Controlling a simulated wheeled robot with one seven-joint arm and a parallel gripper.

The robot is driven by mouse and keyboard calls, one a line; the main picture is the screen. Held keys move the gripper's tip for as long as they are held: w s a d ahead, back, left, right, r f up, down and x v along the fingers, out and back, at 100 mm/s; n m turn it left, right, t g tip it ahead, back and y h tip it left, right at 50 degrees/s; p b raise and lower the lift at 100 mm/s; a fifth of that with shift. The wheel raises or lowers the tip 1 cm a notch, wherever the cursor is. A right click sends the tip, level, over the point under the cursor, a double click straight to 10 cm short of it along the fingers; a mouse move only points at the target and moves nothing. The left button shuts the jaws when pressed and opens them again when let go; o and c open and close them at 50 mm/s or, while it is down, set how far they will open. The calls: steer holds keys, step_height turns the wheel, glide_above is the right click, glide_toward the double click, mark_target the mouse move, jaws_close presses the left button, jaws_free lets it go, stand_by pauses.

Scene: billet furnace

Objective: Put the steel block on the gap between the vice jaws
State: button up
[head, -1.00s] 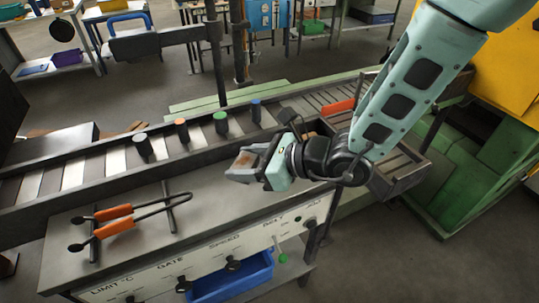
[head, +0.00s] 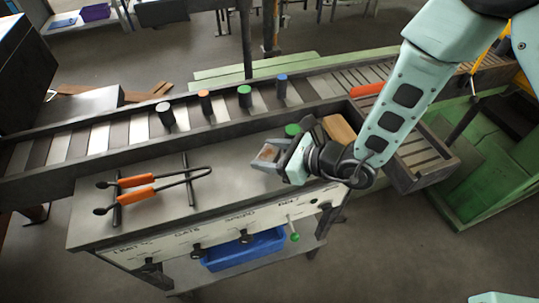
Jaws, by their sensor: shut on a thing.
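My gripper (head: 266,156) is in the head view, over the right part of the grey bench top (head: 235,170). Its fingers are shut on a small grey and brownish block (head: 271,153), which looks like the steel block. The fingers hide part of the block, and I cannot tell how high it is above the bench. I cannot make out any vice jaws in this view.
Tongs with orange handles (head: 137,187) lie on the bench's left part. Several posts with coloured tops, one green (head: 244,97), stand along the roller conveyor (head: 75,142) behind. A slatted tray (head: 425,158) is right of my gripper. A blue bin (head: 243,249) sits below.

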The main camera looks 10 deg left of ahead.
steer(key=shift+f, duration=0.85)
steer(key=shift+f, duration=0.15)
steer(key=o, duration=1.1)
steer(key=shift+o, duration=0.2)
steer(key=b+v, duration=0.3)
steer(key=v, duration=0.9)
steer(key=shift+s+r, duration=0.15)
steer(key=shift+r, duration=0.05)
